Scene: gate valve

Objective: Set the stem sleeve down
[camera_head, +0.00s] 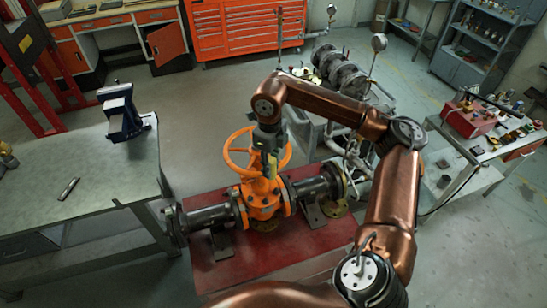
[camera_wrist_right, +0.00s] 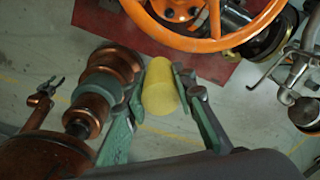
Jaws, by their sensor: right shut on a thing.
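The yellow stem sleeve (camera_wrist_right: 160,97), a short smooth cylinder, is between the green fingers of my right gripper (camera_wrist_right: 165,90) in the right wrist view. The gripper is shut on it. In the head view my right gripper (camera_head: 269,160) points down in front of the orange handwheel (camera_head: 231,152) of the gate valve. The orange valve body (camera_head: 264,199) stands below it, between dark flanged pipes. The sleeve is mostly hidden in the head view. The wrist view shows it off the handwheel's near side, over grey floor.
The valve rests on a red stand (camera_head: 265,270). A grey workbench (camera_head: 70,170) with a blue vise (camera_head: 120,112) is at the left, with bare top around a small tool (camera_head: 68,189). A cluttered bench with a red box (camera_head: 468,121) stands at the right.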

